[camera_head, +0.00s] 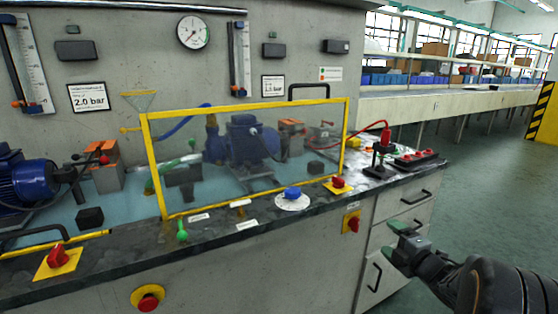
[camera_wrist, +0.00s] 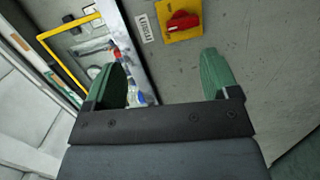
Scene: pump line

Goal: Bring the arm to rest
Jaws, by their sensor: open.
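My gripper (camera_head: 396,244) is at the lower right of the head view, out in front of the grey drawer cabinet (camera_head: 385,268). Its green fingers are spread apart and nothing is between them. In the wrist view my gripper (camera_wrist: 163,72) shows both green fingers wide apart, over a bare grey panel. My dark arm reaches in from the lower right corner of the head view. No object is held.
A red switch on a yellow plate (camera_head: 352,222) sits on the bench front, and the red switch shows in the wrist view (camera_wrist: 183,22). A yellow-framed clear guard (camera_head: 156,168) covers the blue pump (camera_head: 245,140). Open green floor (camera_head: 470,205) lies at right.

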